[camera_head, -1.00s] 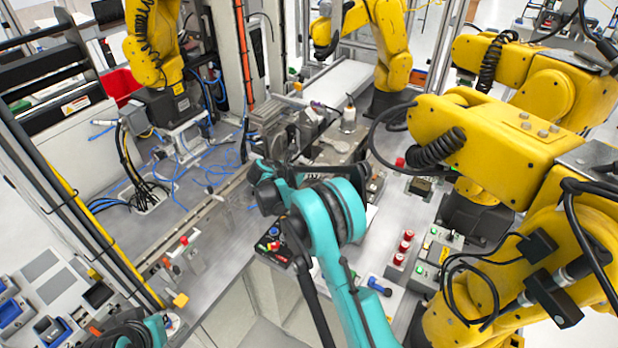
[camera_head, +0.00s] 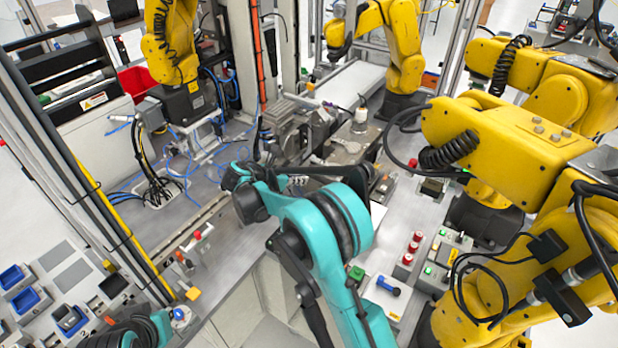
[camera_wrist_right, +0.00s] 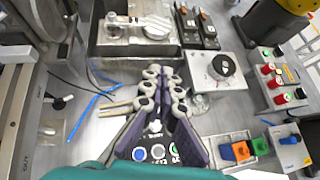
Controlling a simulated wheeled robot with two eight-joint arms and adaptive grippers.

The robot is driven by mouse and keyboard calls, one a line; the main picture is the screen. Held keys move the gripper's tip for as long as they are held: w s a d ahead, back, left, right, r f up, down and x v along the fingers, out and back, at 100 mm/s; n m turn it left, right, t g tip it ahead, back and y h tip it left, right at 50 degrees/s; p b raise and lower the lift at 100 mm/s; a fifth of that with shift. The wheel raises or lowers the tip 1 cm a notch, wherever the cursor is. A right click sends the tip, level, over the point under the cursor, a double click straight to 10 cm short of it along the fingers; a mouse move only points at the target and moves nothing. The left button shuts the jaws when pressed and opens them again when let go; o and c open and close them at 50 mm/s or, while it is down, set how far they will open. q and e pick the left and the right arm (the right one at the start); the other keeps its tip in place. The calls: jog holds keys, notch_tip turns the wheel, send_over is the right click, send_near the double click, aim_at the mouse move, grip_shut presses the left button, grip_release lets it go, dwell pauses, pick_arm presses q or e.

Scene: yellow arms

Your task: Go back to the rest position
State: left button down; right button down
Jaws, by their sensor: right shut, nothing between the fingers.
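My right arm (camera_head: 325,225) is teal and rises from the bottom of the head view, over the front of the bench. Its dark gripper (camera_head: 325,176) is partly hidden behind the arm's upper links. In the right wrist view the right gripper (camera_wrist_right: 163,72) shows its purple and grey fingers close together, with nothing held between them. A panel of round buttons (camera_wrist_right: 157,152) shows between the finger bases. Only a teal piece of my left arm (camera_head: 145,330) shows at the bottom left of the head view; its gripper is out of frame.
A large yellow robot arm (camera_head: 500,135) stands close on the right. Red buttons (camera_head: 412,247) and a blue-handled switch (camera_head: 388,287) are beside my right arm. A metal fixture (camera_wrist_right: 140,40) lies ahead of the fingers. Cables (camera_head: 155,185) spread on the left of the bench.

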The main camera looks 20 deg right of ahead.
jog(key=s+r+m+y+b, duration=0.3)
jog(key=s+m+y+b, duration=0.25)
jog(key=s+m, duration=0.8)
jog(key=s+a+f+m+t+y+b, duration=0.1)
jog(key=s+f+m, duration=0.3)
jog(key=s, duration=0.6)
jog(key=s+a+f+m+t+y+b, duration=0.1)
jog(key=s+a+f+m+y+b, duration=0.1)
jog(key=s, duration=0.8)
jog(key=a+f+m+y, duration=0.1)
jog(key=m+y, duration=0.1)
jog(key=m, duration=0.1)
jog(key=shift+s+a+f+t, duration=0.15)
jog(key=shift+f+t, duration=0.2)
jog(key=shift+t, duration=0.05)
